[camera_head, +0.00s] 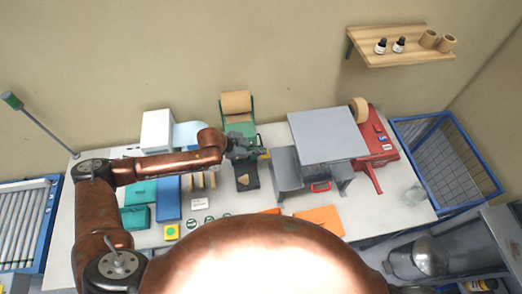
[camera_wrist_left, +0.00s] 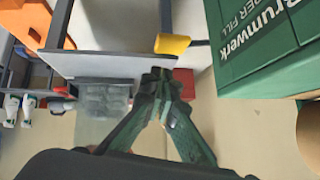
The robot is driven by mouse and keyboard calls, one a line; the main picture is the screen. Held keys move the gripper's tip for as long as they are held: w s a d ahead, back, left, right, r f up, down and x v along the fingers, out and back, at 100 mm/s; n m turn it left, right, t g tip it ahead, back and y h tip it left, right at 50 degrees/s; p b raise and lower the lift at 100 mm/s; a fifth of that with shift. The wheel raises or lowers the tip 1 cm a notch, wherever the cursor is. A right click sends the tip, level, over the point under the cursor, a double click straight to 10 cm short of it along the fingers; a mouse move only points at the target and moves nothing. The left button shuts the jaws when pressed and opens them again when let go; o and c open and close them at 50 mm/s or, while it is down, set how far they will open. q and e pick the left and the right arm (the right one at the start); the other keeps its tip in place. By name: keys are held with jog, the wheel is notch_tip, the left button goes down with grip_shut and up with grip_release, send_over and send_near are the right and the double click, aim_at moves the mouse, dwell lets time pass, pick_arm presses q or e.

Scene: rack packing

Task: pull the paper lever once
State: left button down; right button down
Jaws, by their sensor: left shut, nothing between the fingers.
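The green paper dispenser (camera_head: 251,128) stands at the back middle of the table with a brown paper roll (camera_head: 236,101) on top. In the left wrist view its green side with white lettering (camera_wrist_left: 245,55) fills the upper right. The lever's yellow grip (camera_wrist_left: 172,44) shows just beyond my left fingertips; it also shows small in the head view (camera_head: 264,154). My left gripper (camera_wrist_left: 163,78) is shut and empty, its tips close to the yellow grip. I cannot tell whether they touch it. My right gripper is not in view.
A grey raised stand (camera_head: 325,135) is just right of the dispenser, with a red machine (camera_head: 376,140) beyond. A white box (camera_head: 157,131) and teal boxes (camera_head: 137,216) are left. A blue-framed wire crate (camera_head: 445,155) is at far right. A wooden shelf (camera_head: 405,45) hangs above.

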pick_arm(q)
jog(key=b+v, duration=0.2)
jog(key=v, duration=0.7)
jog(key=shift+w+a, duration=0.3)
jog(key=shift+a, duration=0.05)
